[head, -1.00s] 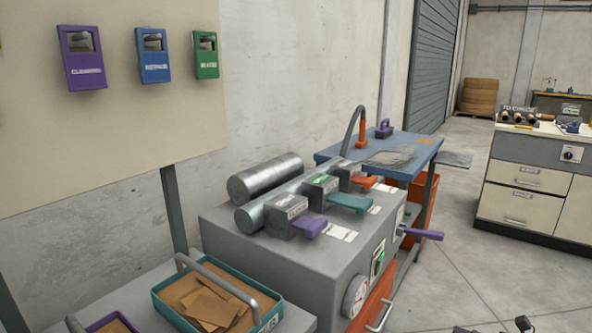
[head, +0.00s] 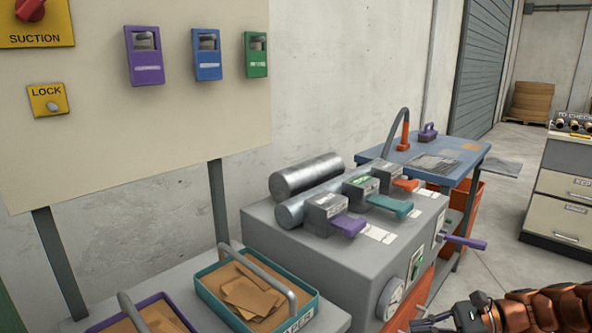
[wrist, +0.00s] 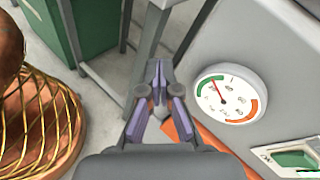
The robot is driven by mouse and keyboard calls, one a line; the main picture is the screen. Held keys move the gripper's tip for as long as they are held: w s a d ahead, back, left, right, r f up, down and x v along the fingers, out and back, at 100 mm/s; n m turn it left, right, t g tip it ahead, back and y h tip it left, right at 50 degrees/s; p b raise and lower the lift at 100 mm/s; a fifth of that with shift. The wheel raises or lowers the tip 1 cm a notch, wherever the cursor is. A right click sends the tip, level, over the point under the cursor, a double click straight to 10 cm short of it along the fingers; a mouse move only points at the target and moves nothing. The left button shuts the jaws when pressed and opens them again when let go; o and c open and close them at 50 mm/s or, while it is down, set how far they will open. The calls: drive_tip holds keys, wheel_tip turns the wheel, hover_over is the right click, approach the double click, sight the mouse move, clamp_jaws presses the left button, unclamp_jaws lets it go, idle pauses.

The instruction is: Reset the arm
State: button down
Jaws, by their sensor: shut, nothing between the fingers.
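My gripper shows in the wrist view (wrist: 158,75), pointing away from the camera, with its two fingers closed together at the tips and nothing between them. In the head view the end of my arm (head: 462,316) enters at the bottom right, in front of the grey winder machine (head: 300,240). The fingertips are partly cut off or too small to read there. In the wrist view a round gauge (wrist: 231,94) with a green and orange scale sits to the right of my gripper. The gripper looks apart from the machine.
A panel (head: 90,120) with switches and coloured boxes stands at the left. Trays of brown cardboard (head: 312,312) sit at the front. A blue table (head: 470,152) is behind the machine. Grey floor (head: 505,235) is open at the right. A green box (wrist: 85,30) stands nearby.

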drive_tip(key=s+a+r+n+g+h, duration=0.2)
drive_tip(key=s+a+n+g+h, duration=0.4)
drive_tip(key=s+a+n, duration=0.5)
drive_tip(key=s+d+f+n+h, duration=0.15)
drive_tip(key=s+n+h, duration=0.5)
drive_tip(key=s, duration=0.95)
wheel_tip(320, 180, up, 26)
drive_tip(key=m+t+h+p, duration=0.1)
drive_tip(key=h+p, duration=0.1)
drive_tip(key=p, duration=2.3)
drive_tip(key=shift+s, duration=0.15)
